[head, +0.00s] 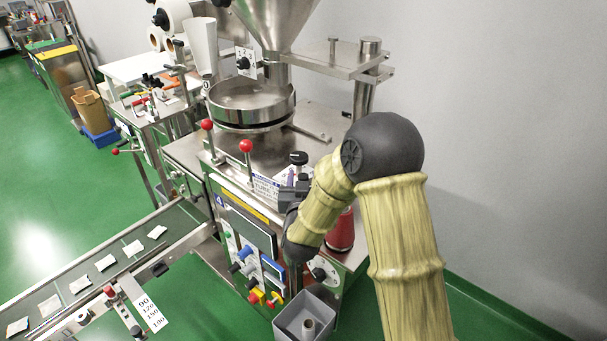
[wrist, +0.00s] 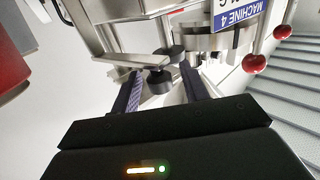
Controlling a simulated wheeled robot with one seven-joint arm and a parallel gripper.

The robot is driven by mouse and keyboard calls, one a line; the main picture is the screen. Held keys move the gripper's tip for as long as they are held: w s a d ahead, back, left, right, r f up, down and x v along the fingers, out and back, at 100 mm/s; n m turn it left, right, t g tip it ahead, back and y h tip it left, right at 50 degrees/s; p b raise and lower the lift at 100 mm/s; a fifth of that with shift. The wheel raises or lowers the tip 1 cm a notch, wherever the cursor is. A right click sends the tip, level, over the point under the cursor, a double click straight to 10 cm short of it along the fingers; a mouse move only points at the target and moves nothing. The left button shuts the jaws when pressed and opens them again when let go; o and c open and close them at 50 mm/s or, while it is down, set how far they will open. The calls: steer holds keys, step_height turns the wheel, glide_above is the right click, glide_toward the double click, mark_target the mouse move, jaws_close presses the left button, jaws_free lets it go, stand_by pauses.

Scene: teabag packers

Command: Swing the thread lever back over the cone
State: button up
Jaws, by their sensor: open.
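The red thread cone (head: 341,232) stands at the machine's right front corner, partly behind my arm. Its red side also fills the left edge of the wrist view (wrist: 10,70). A black-knobbed metal post (head: 298,158) stands just above my gripper (head: 293,188); I cannot tell if it belongs to the thread lever. In the wrist view my gripper (wrist: 160,72) is open, its two dark fingers pointing at black round discs (wrist: 160,82) that show between them. A flat metal arm (wrist: 118,60) runs beside these discs. Contact is not clear.
Two red ball levers (head: 246,146) stand left of my gripper. A round steel pan (head: 250,105) sits under the hopper (head: 272,20). A grey bin (head: 290,322) is below. A conveyor (head: 45,292) with several teabags runs left. The wall side at right is free.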

steer(key=shift+w, duration=0.15)
steer(key=shift+c, duration=0.5)
jaws_close()
steer(key=shift+w+d, duration=0.1)
